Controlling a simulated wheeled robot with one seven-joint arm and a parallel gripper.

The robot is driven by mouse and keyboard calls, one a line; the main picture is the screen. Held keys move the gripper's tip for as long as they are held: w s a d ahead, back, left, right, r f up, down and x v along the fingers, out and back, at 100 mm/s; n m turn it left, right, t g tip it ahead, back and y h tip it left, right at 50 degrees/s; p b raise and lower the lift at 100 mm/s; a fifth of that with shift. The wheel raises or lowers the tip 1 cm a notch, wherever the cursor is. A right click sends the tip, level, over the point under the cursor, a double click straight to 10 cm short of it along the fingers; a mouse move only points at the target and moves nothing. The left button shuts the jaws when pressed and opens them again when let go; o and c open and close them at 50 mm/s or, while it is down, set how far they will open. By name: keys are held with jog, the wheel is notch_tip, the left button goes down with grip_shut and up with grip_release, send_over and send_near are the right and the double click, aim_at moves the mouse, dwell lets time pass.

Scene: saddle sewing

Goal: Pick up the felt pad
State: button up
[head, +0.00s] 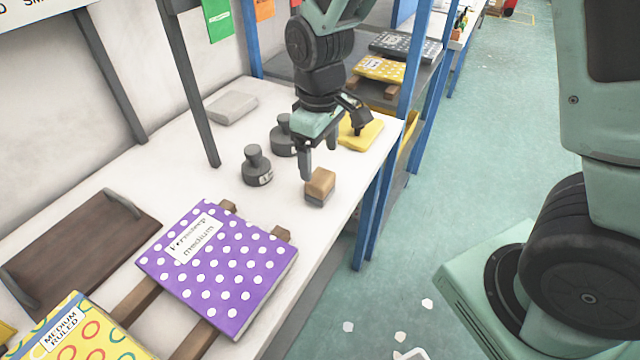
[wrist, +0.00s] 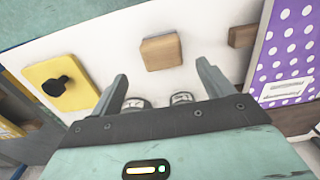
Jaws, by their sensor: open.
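A flat light-grey pad (head: 231,107), which looks most like the felt pad, lies on the white table near the wall in the head view. It does not show in the wrist view. My gripper (head: 319,163) is open and empty above the table, well to the right of that pad. A tan block with a grey underside (head: 320,184) sits near the table's front edge, close to my fingertips. In the wrist view the tan block (wrist: 161,51) lies ahead of my gripper (wrist: 161,72), with no contact visible.
Two dark-grey weights (head: 257,168) (head: 281,138) stand between the pad and my gripper. A yellow pad (head: 369,136) with a black object on it lies behind my gripper. A purple dotted book (head: 222,268) rests on wooden strips; a brown tray (head: 75,245) lies left. A grey post (head: 190,85) rises near the pad.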

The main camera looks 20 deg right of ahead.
aim_at(321, 177)
notch_tip(321, 177, down, 3)
jog(key=shift+r, duration=0.1)
jog(key=f, duration=0.4)
jog(key=shift+s+p, duration=0.3)
jog(key=shift+p, duration=0.1)
jog(key=shift+f, duration=0.7)
jog(key=c, duration=1.1)
